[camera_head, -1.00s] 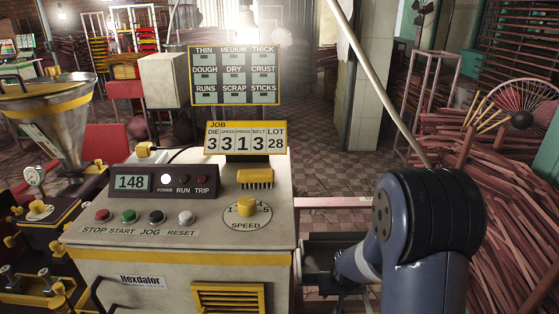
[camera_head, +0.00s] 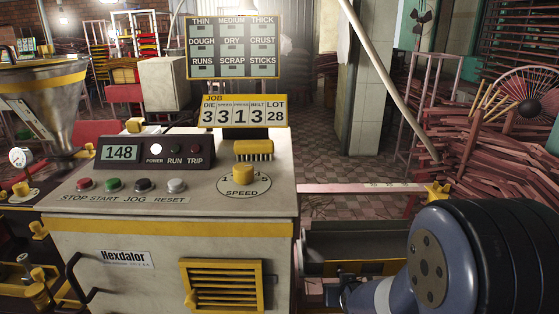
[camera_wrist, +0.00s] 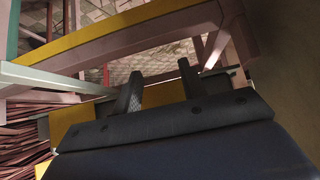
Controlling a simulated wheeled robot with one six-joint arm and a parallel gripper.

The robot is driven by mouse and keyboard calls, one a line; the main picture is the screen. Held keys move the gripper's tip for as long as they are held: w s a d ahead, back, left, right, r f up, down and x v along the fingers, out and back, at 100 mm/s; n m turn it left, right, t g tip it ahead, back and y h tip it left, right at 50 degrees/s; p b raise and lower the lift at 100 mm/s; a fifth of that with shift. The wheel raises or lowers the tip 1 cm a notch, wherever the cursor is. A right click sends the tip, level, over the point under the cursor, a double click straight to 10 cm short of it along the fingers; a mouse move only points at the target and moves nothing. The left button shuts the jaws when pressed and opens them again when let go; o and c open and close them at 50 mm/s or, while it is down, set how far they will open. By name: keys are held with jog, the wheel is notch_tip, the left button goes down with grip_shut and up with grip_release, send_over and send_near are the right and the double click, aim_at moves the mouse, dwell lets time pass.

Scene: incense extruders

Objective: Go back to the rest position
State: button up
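My gripper (camera_wrist: 158,75) shows in the wrist view with its two dark fingers apart and nothing visible between them. Beyond the fingers are a yellow-edged beam (camera_wrist: 130,42) and a patch of tiled floor. In the head view my arm is at the lower right, beside the console, and the gripper itself is out of sight. The cream control console (camera_head: 150,245) has a display reading 148 (camera_head: 120,152), a row of buttons and a yellow speed knob (camera_head: 243,174).
A job sign (camera_head: 243,112) and a status board (camera_head: 233,48) stand behind the console. A metal hopper (camera_head: 45,105) is at the left. A pale rail (camera_head: 365,188) runs right of the console. Reddish stick piles (camera_head: 490,150) fill the right. Tiled floor lies open behind.

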jog(key=f+t+b, duration=0.1)
jog(key=t+b, duration=0.2)
jog(key=b, duration=0.3)
jog(key=f+t+b, duration=0.1)
jog(key=t+b, duration=0.2)
jog(key=b, duration=0.3)
jog(key=f+t+b, duration=0.2)
jog(key=b, duration=0.4)
jog(key=shift+w+f+t, duration=0.1)
jog(key=shift+w+t, duration=0.1)
jog(key=shift+t, duration=0.2)
jog(key=shift+b, duration=0.4)
jog(key=shift+r, duration=0.2)
